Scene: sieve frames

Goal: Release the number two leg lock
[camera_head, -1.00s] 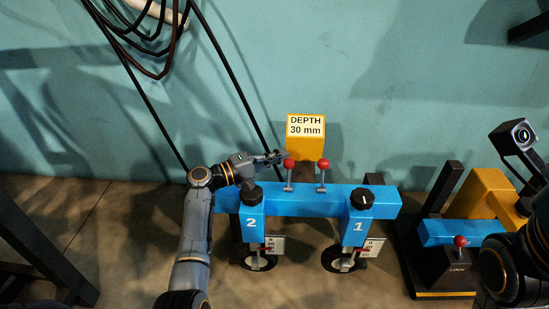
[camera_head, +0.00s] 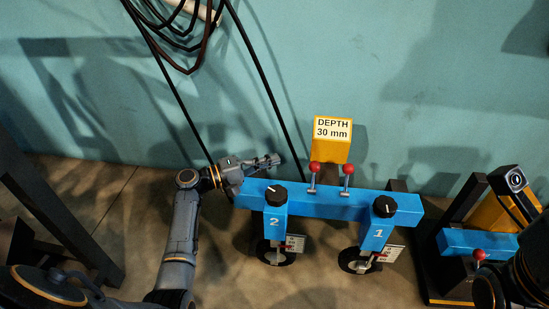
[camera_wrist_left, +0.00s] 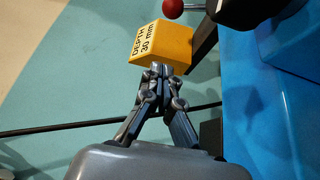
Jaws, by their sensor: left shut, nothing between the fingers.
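A blue beam (camera_head: 320,203) carries leg 2 (camera_head: 274,223) on the left and leg 1 (camera_head: 378,233) on the right. Each leg has a black knob on top; leg 2's knob (camera_head: 276,196) has a white mark. Two upright levers with red balls stand at the beam's back edge: a left one (camera_head: 315,167) and a right one (camera_head: 347,168). My left gripper (camera_head: 278,159) is shut and empty, left of the left red ball with a gap. In the left wrist view its fingertips (camera_wrist_left: 161,70) meet before the yellow block. My right gripper is not identifiable.
A yellow block (camera_head: 331,149) marked "DEPTH 30 mm" stands behind the levers. Black cables (camera_head: 263,85) hang at the back left. A second blue and yellow fixture (camera_head: 475,243) with a red-ball lever stands right. Wheels and tags sit below the legs.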

